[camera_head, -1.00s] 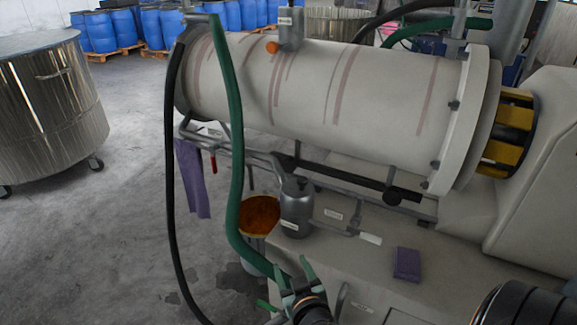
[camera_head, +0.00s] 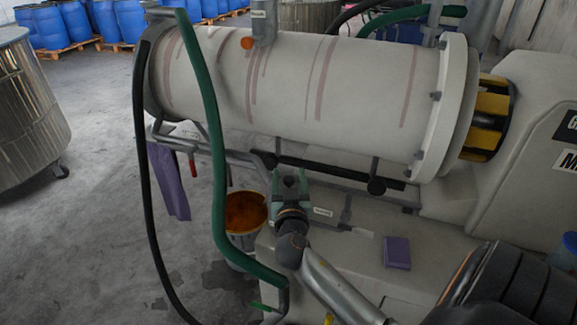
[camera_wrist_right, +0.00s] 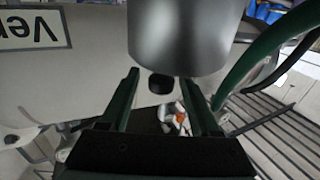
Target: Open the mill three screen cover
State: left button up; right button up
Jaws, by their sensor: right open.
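The mill (camera_head: 300,80) is a pale horizontal cylinder with reddish streaks across the middle of the head view. A flange (camera_head: 445,105) rings its right end. I cannot tell which part is the screen cover. My right gripper (camera_head: 289,176) is below the cylinder, pointing at the mill, over the place of a grey canister it now mostly hides. In the right wrist view, the two green fingers (camera_wrist_right: 160,82) are apart with nothing held between them. A large grey cylinder (camera_wrist_right: 180,35) and a small black round part (camera_wrist_right: 160,84) lie just beyond the fingertips. My left gripper is not in view.
A green hose (camera_head: 216,150) and a black hose (camera_head: 143,180) hang left of my right arm. An orange-filled bucket (camera_head: 245,212) stands beside the mill base. Open floor lies further left.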

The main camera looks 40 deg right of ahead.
jog(key=shift+x, duration=1.3)
jog(key=shift+c, duration=0.2)
grip_shut()
